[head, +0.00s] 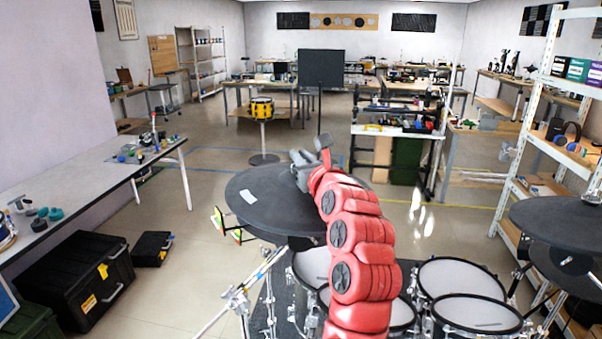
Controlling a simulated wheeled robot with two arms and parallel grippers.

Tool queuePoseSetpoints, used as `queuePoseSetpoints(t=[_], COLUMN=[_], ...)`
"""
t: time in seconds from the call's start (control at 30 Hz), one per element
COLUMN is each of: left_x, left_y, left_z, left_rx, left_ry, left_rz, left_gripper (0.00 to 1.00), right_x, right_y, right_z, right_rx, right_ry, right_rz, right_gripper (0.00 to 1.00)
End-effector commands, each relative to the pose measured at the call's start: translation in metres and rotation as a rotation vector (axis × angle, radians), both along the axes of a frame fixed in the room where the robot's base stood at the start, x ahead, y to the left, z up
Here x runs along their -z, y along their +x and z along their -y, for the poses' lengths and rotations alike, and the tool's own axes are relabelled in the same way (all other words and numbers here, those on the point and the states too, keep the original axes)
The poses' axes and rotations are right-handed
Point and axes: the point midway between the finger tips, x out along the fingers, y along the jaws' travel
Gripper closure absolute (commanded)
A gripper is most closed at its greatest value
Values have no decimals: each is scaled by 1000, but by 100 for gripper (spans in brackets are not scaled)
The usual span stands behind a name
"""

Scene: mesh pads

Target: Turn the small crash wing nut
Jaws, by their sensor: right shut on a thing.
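The small crash is a dark round mesh cymbal pad (250,212) with a pale label, on a stand left of the middle of the head view. My right arm, red and segmented, reaches up from the bottom. Its grey right gripper (299,166) is over the far right part of the pad. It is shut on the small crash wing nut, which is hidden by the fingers. My left gripper is not in view.
Mesh drum pads (457,277) and their stands crowd the space below. Another dark cymbal pad (550,222) is at the right, by a white shelf. A long table (75,184) and black cases (75,282) are at the left. Open floor lies behind the pad.

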Motion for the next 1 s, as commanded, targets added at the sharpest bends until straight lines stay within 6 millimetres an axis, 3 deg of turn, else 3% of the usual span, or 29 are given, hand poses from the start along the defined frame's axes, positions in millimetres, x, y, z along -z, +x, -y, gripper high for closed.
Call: queuePoseSetpoints(t=[0.13, 0.6, 0.63, 0.8, 1.0], left_x=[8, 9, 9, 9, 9], left_y=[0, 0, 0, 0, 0], left_z=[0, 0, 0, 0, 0], left_rx=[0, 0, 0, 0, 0], left_ry=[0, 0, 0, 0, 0], left_rz=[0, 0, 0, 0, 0], left_gripper=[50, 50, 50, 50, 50], right_x=[4, 3, 3, 2, 2], right_y=[1, 1, 1, 1, 0], right_z=[1, 0, 0, 0, 0], right_rx=[-24, -36, -36, -36, -36], right_ry=[-6, -4, -4, -3, -2], right_rz=[-7, -10, -10, -8, -6], right_gripper=[100, 100, 87, 59, 59])
